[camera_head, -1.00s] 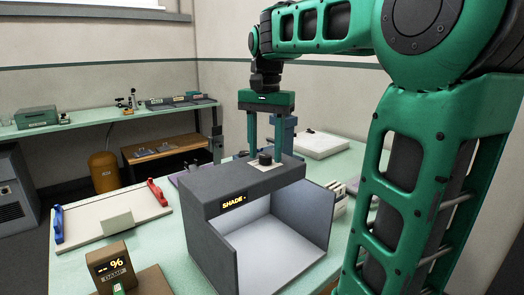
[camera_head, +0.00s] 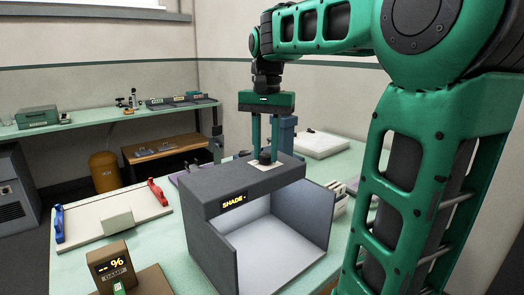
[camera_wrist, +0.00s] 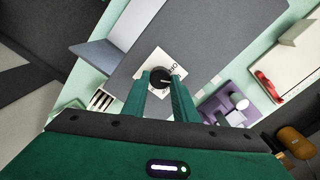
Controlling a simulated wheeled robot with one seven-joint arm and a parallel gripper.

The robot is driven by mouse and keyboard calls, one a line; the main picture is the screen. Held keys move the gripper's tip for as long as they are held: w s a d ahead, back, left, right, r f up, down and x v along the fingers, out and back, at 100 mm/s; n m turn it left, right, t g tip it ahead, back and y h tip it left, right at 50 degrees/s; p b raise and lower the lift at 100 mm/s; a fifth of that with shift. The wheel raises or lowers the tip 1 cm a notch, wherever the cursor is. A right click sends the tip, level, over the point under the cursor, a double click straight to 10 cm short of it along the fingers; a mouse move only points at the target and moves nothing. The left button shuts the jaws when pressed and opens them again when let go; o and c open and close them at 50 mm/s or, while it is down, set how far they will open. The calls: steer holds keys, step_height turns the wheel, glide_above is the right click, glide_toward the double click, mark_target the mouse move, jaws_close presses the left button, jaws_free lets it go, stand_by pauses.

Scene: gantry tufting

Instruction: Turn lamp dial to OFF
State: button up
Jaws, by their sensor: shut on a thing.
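The lamp dial is a black round knob (camera_head: 265,156) on a pale square plate (camera_head: 266,168) on top of the grey light booth (camera_head: 218,199). My gripper (camera_head: 265,152) points straight down over the booth with its green fingers at the knob. In the wrist view the fingertips stand on either side of the dial (camera_wrist: 160,80), shut on it. A light pointer line shows on the knob, pointing to the right. Dark lettering on the plate is partly hidden and too small to read surely. The booth's front display (camera_head: 233,200) reads "SHADE -".
A white board with red and blue clamps (camera_head: 85,218) lies left of the booth. A brown box marked "DAMP" (camera_head: 112,262) stands at front left. A white tray (camera_head: 318,144) and a blue-grey object (camera_head: 284,132) are behind the booth.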

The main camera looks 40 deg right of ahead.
mark_target(264, 155)
steer(key=n, duration=0.5)
steer(key=shift+w+a, duration=0.1)
steer(key=shift+w, duration=0.05)
steer(key=shift+r+n, duration=0.1)
steer(key=shift+n, duration=1.9)
steer(key=o, duration=1.1)
steer(key=shift+c, duration=0.2)
step_height(264, 155, up, 11)
steer(key=shift+f, duration=0.2)
